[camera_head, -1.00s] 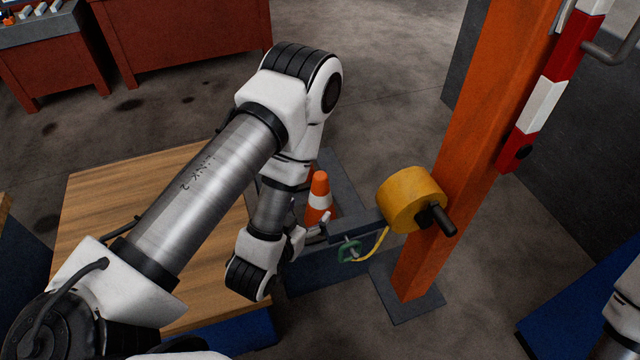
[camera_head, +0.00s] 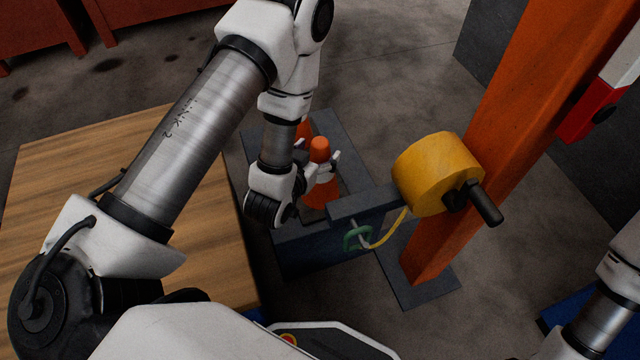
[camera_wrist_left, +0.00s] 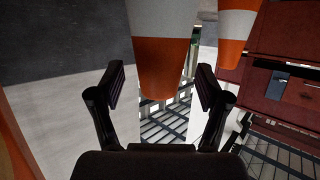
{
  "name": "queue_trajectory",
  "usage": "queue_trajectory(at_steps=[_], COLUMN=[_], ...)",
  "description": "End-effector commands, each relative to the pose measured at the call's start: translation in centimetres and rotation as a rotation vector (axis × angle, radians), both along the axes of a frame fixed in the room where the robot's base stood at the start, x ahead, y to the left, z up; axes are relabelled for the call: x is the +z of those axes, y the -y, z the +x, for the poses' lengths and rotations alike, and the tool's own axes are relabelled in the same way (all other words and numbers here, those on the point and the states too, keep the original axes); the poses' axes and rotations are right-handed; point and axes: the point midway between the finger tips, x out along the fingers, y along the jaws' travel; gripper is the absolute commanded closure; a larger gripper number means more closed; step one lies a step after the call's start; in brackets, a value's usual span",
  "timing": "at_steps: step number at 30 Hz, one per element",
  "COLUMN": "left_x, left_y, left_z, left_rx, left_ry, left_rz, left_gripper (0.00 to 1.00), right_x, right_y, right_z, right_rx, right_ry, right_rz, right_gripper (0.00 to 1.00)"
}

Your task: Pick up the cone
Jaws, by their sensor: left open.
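An orange cone with a white band (camera_head: 320,192) stands upright on a dark blue surface in the head view. A second cone (camera_head: 303,128) shows partly behind it, mostly hidden by my arm. My left gripper (camera_head: 318,160) is open, with its fingers at either side of the nearer cone's upper part. In the left wrist view, the nearer cone (camera_wrist_left: 163,60) hangs inverted in the picture, its narrow end between the open fingers (camera_wrist_left: 160,80). Gaps show on both sides. The second cone (camera_wrist_left: 238,35) is at upper right. My right gripper is out of view; only its arm shows.
A yellow drum with a black handle (camera_head: 437,172) is by an orange post (camera_head: 510,130), right of the cones. A green clamp-like part (camera_head: 357,237) and yellow cable are below. A wooden tabletop (camera_head: 60,190) lies left. Open floor (camera_head: 400,60) lies behind.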

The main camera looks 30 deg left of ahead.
Motion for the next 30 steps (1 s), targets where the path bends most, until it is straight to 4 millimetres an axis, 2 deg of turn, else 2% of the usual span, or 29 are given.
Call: queue_trajectory(at_steps=[3,9,10,16,25,28,30], left_x=[-0.8,-0.7,-0.7,-0.7,-0.5,0.6,2.1], left_y=[-0.1,-0.1,-0.1,-0.1,-0.1,-0.1,-0.1], left_z=[1.5,1.7,1.7,1.7,1.7,1.7,1.7], left_rx=[0.000,-0.001,-0.001,-0.001,-0.001,-0.001,-0.001], left_ry=[0.002,-0.001,-0.001,-0.001,0.000,0.001,0.002], left_rz=[-0.001,0.000,0.000,0.000,0.000,0.000,0.000], left_gripper=[0.23,0.23,0.27,0.98,1.00,1.00,1.00], right_x=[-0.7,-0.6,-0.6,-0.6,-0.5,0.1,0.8], right_y=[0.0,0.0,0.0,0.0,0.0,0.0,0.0], right_z=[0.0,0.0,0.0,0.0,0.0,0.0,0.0], right_rx=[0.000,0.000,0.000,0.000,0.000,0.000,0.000], right_ry=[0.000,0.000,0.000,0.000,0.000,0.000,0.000], right_rz=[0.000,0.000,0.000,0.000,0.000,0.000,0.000], right_gripper=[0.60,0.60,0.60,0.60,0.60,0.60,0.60])
